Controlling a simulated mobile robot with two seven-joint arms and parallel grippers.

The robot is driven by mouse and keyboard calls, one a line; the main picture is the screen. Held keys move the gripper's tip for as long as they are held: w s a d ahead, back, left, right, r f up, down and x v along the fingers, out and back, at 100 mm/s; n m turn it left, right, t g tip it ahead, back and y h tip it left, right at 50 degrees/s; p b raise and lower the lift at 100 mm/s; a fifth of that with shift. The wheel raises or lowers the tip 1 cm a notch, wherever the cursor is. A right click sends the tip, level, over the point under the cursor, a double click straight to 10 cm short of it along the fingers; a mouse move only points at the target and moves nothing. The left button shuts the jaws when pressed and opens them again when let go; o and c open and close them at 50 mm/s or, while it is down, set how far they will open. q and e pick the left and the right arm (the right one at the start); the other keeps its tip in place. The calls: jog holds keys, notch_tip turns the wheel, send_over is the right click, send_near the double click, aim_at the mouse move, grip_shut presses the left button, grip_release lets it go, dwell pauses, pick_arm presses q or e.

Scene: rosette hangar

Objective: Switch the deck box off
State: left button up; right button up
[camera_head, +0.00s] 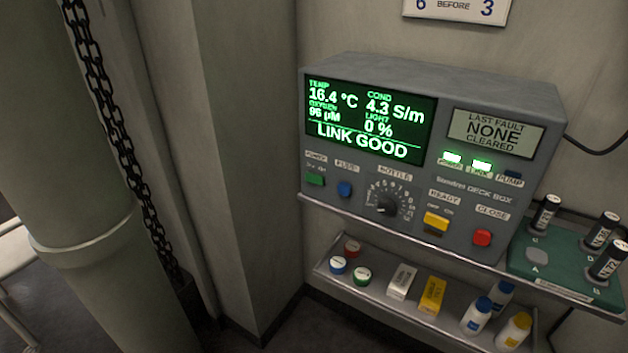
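The deck box (336,196) is a grey console on a shelf against the wall. Its green screen (370,120) is lit and reads LINK GOOD. A black bottle dial (386,205), a yellow ready switch (436,221) and a red close button (482,238) lie to the right. Neither gripper is in view.
A green tray (522,263) with several black-capped cylinders stands right of the box. The lower shelf (385,301) holds small jars, cartons and bottles. A thick pipe (85,180) and hanging chain (122,150) stand at the left. A cable (597,151) runs right.

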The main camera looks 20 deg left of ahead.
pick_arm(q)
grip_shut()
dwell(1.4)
